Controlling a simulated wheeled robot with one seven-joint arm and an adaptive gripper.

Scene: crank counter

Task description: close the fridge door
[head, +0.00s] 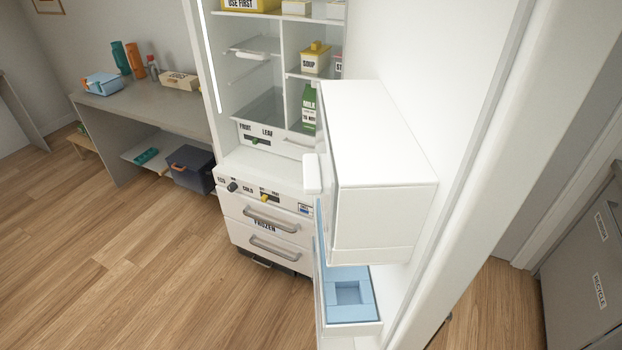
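The fridge stands open, its lit white interior (240,75) showing at the top centre. The fridge door (480,130) is swung wide towards me and fills the right of the head view. Its inner face carries a white box-like compartment (385,130) and, lower down, a bin with a blue insert (348,310). These hide the right part of the fridge body. Inside are a soup container (315,62), a green milk carton (309,105) and a drawer marked fruit and leaf (262,137). My gripper is not in view.
Below the open compartment, the closed frozen drawers (265,228) have grey handles. A grey counter (150,105) at left holds bottles and boxes, with a dark bin (190,168) under it. A grey recycle cabinet (590,260) stands at far right. The wooden floor (130,260) at left is clear.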

